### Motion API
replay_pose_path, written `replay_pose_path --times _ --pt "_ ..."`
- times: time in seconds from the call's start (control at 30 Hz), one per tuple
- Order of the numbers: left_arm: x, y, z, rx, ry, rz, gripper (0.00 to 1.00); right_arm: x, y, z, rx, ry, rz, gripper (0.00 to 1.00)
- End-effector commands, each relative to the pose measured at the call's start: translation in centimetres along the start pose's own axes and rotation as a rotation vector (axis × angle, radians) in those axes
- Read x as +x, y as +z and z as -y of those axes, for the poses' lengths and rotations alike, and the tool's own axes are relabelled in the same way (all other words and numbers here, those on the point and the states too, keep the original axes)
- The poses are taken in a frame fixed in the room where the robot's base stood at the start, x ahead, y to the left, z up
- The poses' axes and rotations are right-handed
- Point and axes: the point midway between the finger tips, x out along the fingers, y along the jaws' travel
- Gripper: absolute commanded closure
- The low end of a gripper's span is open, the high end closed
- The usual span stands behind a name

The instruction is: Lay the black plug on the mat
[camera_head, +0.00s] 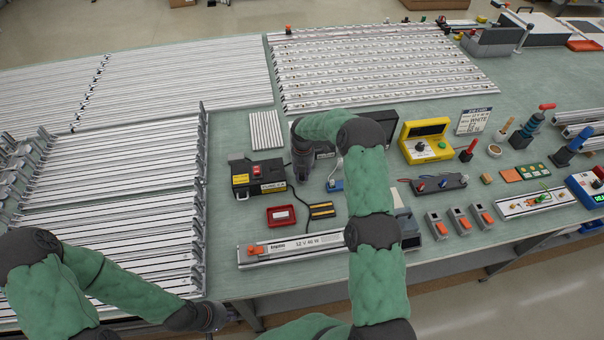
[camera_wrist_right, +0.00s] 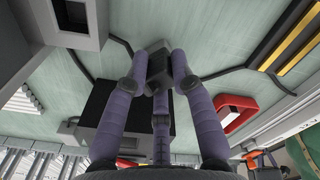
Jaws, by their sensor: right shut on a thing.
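My right gripper (camera_wrist_right: 158,75) has its purple-grey fingers closed around a small dark block, the black plug (camera_wrist_right: 155,52), above the green tabletop. In the head view my right gripper (camera_head: 301,172) points down beside the black power box; the plug is hidden there. A flat black piece with yellow edges (camera_head: 321,210) lies to its lower right and looks like the mat. It also shows at the upper right of the wrist view (camera_wrist_right: 292,45). The plug is apart from it. My left gripper (camera_head: 218,316) is low at the table's front edge; its fingers are unclear.
The black power box (camera_head: 258,184) with a red switch stands left of the right gripper. A red tray (camera_head: 281,216) and a long light strip (camera_head: 292,249) lie nearer. Dark cables run on the table. A yellow meter (camera_head: 425,141) stands right.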

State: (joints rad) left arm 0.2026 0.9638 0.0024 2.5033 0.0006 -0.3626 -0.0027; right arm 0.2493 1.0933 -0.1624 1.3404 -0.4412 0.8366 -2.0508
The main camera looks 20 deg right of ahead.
Motion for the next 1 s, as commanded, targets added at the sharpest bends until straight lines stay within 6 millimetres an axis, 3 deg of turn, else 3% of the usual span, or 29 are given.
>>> replay_pose_path --times 0.2,0.23,0.3,0.73,1.0 --pt "0.3 0.0 0.1 0.0 0.0 0.0 1.0 0.3 0.0 0.0 0.0 0.0 0.0 1.0" --pt "0.3 0.0 0.1 0.0 0.0 0.0 1.0 0.3 0.0 0.0 0.0 0.0 0.0 0.69" --pt "0.2 0.0 0.1 0.0 0.0 0.0 1.0 0.2 0.0 0.0 0.0 0.0 0.0 0.51" --pt "-0.1 0.0 -0.1 0.0 0.0 0.0 1.0 -0.2 0.0 0.0 0.0 0.0 0.0 0.51" --pt "-0.1 0.0 0.0 0.0 0.0 0.0 1.0 -4.7 0.1 -0.1 0.001 0.003 0.003 0.51"
